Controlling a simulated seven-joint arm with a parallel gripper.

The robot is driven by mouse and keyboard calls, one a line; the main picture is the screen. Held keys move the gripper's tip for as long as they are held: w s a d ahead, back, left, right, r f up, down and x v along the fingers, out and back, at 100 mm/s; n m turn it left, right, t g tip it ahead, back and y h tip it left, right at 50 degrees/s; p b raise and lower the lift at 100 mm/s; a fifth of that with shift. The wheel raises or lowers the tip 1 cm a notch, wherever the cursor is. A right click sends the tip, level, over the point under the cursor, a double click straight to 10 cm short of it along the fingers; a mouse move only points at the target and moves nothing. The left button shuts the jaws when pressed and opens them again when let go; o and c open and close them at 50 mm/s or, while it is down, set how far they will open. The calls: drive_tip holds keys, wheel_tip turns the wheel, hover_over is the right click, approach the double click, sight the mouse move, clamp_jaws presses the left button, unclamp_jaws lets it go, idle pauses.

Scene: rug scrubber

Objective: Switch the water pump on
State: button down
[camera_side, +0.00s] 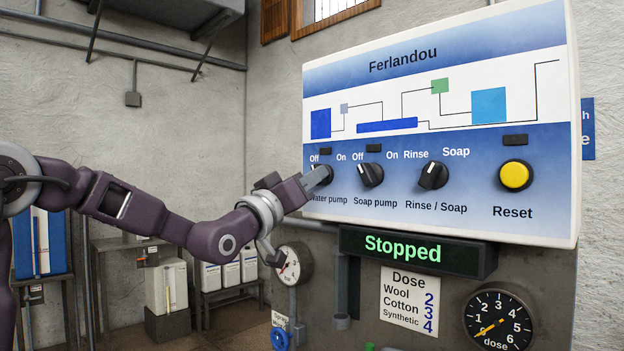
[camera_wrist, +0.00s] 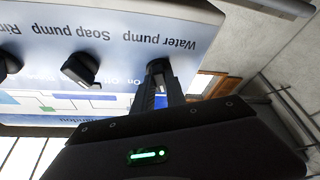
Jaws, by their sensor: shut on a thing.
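The water pump knob (camera_side: 326,180) is a black rotary knob at the left of the white and blue control panel (camera_side: 440,210), with Off and On marked above it. My gripper (camera_side: 318,177) is shut on this knob, and its fingers cover most of it. In the wrist view, upside down, the fingers (camera_wrist: 160,80) reach the knob (camera_wrist: 157,65) beside the Water pump label. Which way its pointer faces is hidden. The green display (camera_side: 415,248) below the panel reads Stopped.
To the right are the soap pump knob (camera_side: 370,174), the Rinse / Soap knob (camera_side: 432,176) and the yellow Reset button (camera_side: 515,175). The soap pump knob is close beside my fingers. Gauges and a dose card (camera_side: 410,298) sit below. Open room lies left of the panel.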

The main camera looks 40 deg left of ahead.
drive_tip(key=m+h, duration=0.2)
drive_tip(key=m, duration=0.3)
drive_tip(key=m+h, duration=0.3)
drive_tip(key=m, duration=0.2)
drive_tip(key=m+h, duration=0.2)
drive_tip(key=m, duration=0.2)
drive_tip(key=shift+a+m+h, duration=0.3)
drive_tip(key=shift+a+m, duration=0.05)
drive_tip(key=shift+m, duration=0.05)
drive_tip(key=shift+m+g, duration=0.3)
drive_tip(key=c, duration=1.4)
unclamp_jaws()
drive_tip(key=shift+o, duration=0.2)
drive_tip(key=v, duration=0.7)
